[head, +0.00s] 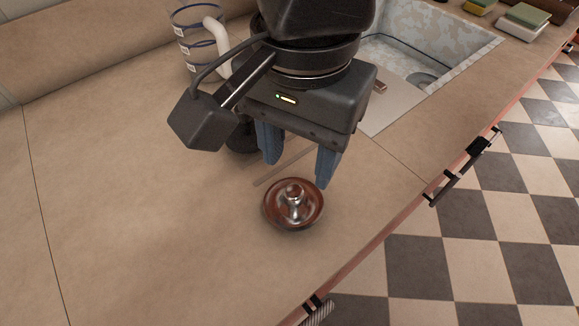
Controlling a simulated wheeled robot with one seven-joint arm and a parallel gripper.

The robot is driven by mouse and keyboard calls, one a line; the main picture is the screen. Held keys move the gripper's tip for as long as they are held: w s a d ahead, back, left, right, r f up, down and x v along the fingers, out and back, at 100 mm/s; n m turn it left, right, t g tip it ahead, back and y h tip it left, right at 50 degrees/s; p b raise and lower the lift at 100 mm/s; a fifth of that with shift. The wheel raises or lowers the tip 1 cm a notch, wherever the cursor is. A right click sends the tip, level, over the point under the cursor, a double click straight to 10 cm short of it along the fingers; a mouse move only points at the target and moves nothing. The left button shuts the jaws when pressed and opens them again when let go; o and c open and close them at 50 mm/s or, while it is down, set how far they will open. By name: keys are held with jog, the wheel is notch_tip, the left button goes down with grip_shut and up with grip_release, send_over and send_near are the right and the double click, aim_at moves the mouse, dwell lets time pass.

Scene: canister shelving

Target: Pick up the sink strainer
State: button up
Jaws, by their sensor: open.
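The sink strainer (293,204) is a round, shallow disc, reddish-brown with a shiny metal knob in its middle. It lies on the tan countertop in the head view, a little below the picture's centre. My gripper (298,172) has two blue fingers that point down, spread apart with nothing between them. The fingers are just behind and above the strainer in the picture. I cannot tell their exact height over the counter, and no contact with the strainer shows.
A striped mug (194,42) stands at the back left, partly hidden by my arm. A speckled sink basin (440,42) is at the upper right, with sponges (524,17) beyond it. The countertop (130,190) is clear at left; its front edge runs along the right above a checkered floor.

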aim_at(294, 184)
jog(key=f, duration=0.7)
jog(key=shift+w+a+f, duration=0.1)
jog(key=shift+a+f, duration=0.1)
jog(key=shift+f, duration=0.1)
grip_shut()
